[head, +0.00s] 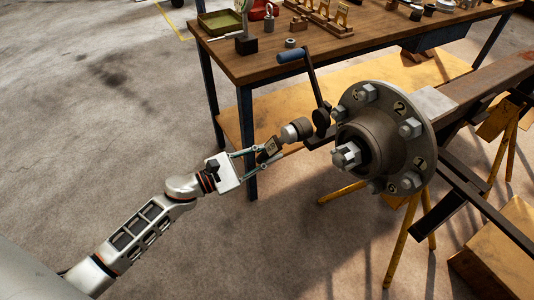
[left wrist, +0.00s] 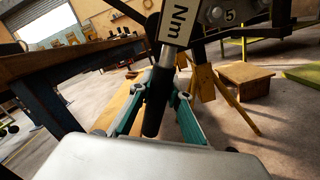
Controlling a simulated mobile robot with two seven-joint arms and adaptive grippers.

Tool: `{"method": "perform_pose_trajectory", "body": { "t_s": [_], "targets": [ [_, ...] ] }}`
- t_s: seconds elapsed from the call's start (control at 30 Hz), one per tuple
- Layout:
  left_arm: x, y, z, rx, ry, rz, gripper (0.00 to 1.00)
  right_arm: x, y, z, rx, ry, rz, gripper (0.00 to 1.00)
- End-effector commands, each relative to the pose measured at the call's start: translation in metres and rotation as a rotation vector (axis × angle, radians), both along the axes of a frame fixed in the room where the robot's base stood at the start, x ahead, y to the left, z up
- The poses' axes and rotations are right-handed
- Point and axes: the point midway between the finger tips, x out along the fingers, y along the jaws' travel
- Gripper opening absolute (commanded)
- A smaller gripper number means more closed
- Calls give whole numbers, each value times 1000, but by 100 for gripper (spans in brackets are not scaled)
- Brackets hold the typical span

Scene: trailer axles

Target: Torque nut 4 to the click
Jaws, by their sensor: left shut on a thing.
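The wheel hub (head: 432,135) has a round flange with several hex nuts and painted numbers; 2 and 1 are readable in the head view, 5 in the left wrist view. I cannot read which nut is 4. My left gripper (head: 268,151) is shut on the dark handle (left wrist: 154,103) of a torque wrench, left of the hub. Its pale label (left wrist: 181,22) reads Nm. The wrench's head end (head: 297,130) points toward the hub's left side; I cannot tell whether it touches a nut. My right gripper is in neither view.
A wooden workbench (head: 262,66) with tools and parts lies behind. Yellow stands (head: 402,245) support the axle (head: 490,78). Floor at the left is clear.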

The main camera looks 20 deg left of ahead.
Motion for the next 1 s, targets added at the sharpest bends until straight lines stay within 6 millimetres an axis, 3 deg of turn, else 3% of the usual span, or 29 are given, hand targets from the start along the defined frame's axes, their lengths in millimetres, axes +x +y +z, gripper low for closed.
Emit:
{"method": "perform_pose_trajectory", "body": {
  "t_s": [1.0],
  "targets": [
    [34,-28,2,-4,-3,-2,0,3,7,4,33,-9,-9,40]
  ]
}}
